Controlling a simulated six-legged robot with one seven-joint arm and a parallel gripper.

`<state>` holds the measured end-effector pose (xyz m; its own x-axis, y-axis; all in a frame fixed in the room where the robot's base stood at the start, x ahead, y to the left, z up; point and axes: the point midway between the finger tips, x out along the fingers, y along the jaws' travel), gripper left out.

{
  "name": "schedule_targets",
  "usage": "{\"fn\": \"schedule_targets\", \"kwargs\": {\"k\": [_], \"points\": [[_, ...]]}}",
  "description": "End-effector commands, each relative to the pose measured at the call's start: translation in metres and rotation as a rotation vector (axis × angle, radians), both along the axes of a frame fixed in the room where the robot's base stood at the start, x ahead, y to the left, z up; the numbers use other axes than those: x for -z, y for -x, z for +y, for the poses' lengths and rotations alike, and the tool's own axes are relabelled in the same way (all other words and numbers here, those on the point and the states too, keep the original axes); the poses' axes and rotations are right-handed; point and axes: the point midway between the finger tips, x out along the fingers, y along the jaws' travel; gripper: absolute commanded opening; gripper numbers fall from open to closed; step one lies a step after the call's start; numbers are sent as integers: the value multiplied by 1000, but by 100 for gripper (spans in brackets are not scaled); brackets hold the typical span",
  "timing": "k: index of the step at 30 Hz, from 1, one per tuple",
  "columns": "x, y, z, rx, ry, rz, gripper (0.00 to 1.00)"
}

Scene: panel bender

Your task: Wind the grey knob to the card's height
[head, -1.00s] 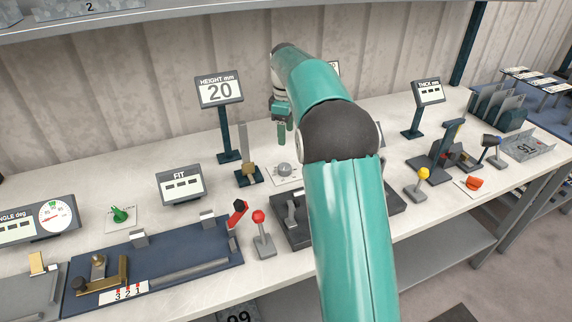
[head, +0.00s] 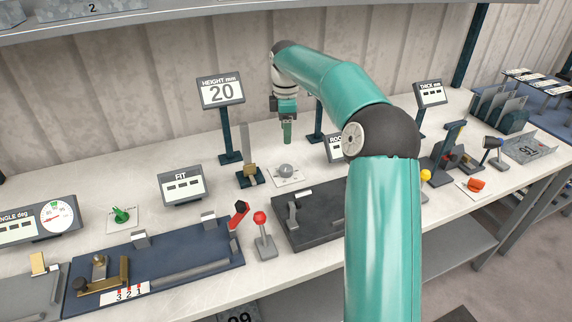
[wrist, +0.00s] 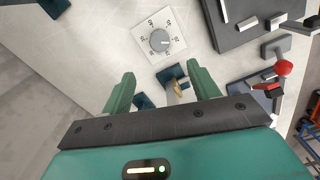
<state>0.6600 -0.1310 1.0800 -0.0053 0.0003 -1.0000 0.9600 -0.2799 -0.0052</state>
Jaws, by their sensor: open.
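The grey knob (head: 286,171) is a round dial on a white square plate, on the bench right of the height stand. In the wrist view the knob (wrist: 159,40) sits on its numbered plate, ahead of the finger gap and apart from the fingers. My gripper (head: 287,132) hangs above and just behind the knob, pointing down. In the wrist view my gripper (wrist: 162,82) has its two green fingers spread, with nothing between them. The card is not clearly identifiable in view.
A brass-and-steel gauge post (head: 249,172) stands just left of the knob. A dark plate with a handle (head: 310,215) lies in front. The red-ball lever (head: 261,219) and FIT display (head: 181,186) are nearby on the left.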

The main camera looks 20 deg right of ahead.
Motion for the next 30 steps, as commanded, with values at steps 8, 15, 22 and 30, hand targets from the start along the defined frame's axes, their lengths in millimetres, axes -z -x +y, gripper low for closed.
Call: {"fn": "schedule_targets", "kwargs": {"k": [8, 15, 22, 30], "points": [[15, 0, 0, -21, 0, -2, 60], [61, 0, 0, -22, -1, -1, 60], [106, 0, 0, -21, -1, -2, 60], [134, 0, 0, -20, 0, -5, 60]]}}
